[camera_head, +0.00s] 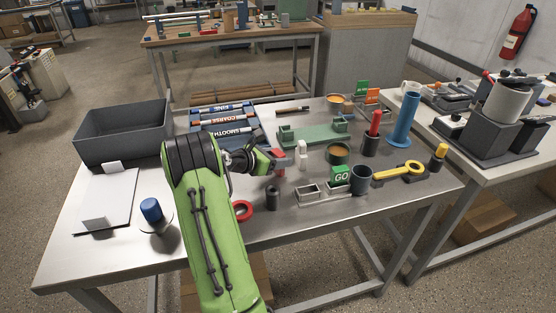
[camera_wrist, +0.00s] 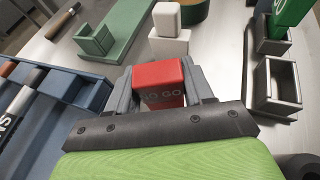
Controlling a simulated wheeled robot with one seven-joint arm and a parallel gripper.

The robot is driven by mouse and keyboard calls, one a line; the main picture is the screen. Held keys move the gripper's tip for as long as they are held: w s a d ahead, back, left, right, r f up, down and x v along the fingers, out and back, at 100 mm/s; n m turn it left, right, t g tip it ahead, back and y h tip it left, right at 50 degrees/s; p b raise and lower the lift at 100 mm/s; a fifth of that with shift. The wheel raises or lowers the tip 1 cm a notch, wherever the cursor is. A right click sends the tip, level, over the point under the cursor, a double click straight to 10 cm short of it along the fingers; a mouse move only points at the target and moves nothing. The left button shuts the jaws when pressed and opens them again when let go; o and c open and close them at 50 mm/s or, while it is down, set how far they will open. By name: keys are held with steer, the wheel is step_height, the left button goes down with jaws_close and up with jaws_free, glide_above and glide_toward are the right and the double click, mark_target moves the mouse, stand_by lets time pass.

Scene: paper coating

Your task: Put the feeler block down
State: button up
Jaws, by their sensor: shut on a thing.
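The feeler block is a red block (camera_wrist: 160,82) with pale lettering ending in "GO". My gripper (camera_wrist: 163,88) is shut on it, one finger on each side. In the head view the red block (camera_head: 279,153) shows at the tip of my gripper (camera_head: 275,160), over the middle of the table. Whether it touches the table is unclear. A small grey holder (camera_head: 308,194) with an open square pocket stands to the right; the pocket also shows in the wrist view (camera_wrist: 278,100). A green "GO" block (camera_head: 340,175) sits at the holder's other end.
A white upright piece (camera_wrist: 168,38) stands just beyond the red block. A green fixture (camera_head: 312,134) lies behind, and a blue rack of marked rods (camera_head: 225,122) is to the left. A dark cylinder (camera_head: 273,198) and red ring (camera_head: 242,210) stand near the front.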

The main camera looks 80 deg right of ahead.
steer(key=shift+f, duration=0.1)
steer(key=o, duration=1)
